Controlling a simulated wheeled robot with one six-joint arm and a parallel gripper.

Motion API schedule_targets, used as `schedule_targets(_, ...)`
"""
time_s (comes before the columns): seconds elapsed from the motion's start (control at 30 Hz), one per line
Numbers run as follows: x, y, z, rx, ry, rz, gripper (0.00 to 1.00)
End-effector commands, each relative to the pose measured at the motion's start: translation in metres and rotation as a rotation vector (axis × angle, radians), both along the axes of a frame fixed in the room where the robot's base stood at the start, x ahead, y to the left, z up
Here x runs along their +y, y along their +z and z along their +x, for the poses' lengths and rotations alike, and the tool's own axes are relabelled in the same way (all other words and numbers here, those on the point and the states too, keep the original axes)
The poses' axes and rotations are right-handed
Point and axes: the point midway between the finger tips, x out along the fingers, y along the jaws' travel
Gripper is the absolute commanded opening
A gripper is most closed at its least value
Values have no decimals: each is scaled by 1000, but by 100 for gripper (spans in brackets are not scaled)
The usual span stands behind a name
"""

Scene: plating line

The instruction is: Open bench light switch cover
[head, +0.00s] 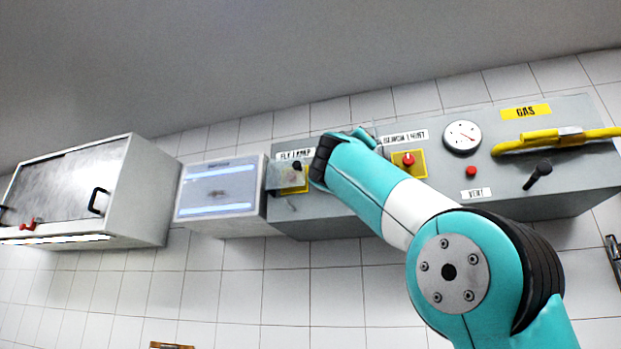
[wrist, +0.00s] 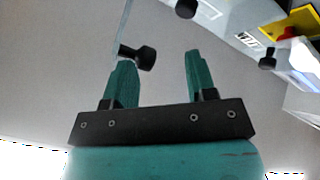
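The bench light switch is a red knob (head: 408,158) on a yellow plate (head: 420,165), below a partly hidden label (head: 403,137). In the head view my arm hides the area left of it, and I cannot make out its cover there. In the wrist view my gripper (wrist: 157,58) is open, with two teal fingers apart. A black knob (wrist: 147,57) on the edge of a thin clear sheet (wrist: 124,28) shows by the left fingertip. The sheet is seen nearly edge-on. I cannot tell whether the finger touches the knob.
A fly lamp switch with a clear cover (head: 282,177) is left of my wrist. Right are a gauge (head: 462,135), a red button (head: 471,171), a black vent handle (head: 539,174) and a yellow gas pipe (head: 530,144). A lit box (head: 218,190) and a cabinet (head: 148,195) stand left.

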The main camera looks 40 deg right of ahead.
Motion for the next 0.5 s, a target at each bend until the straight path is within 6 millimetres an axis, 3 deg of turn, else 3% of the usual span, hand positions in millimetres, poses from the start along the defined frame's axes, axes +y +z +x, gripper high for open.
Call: schedule_targets(0.5, 30, -22, 5, -11, 2, -7, 51)
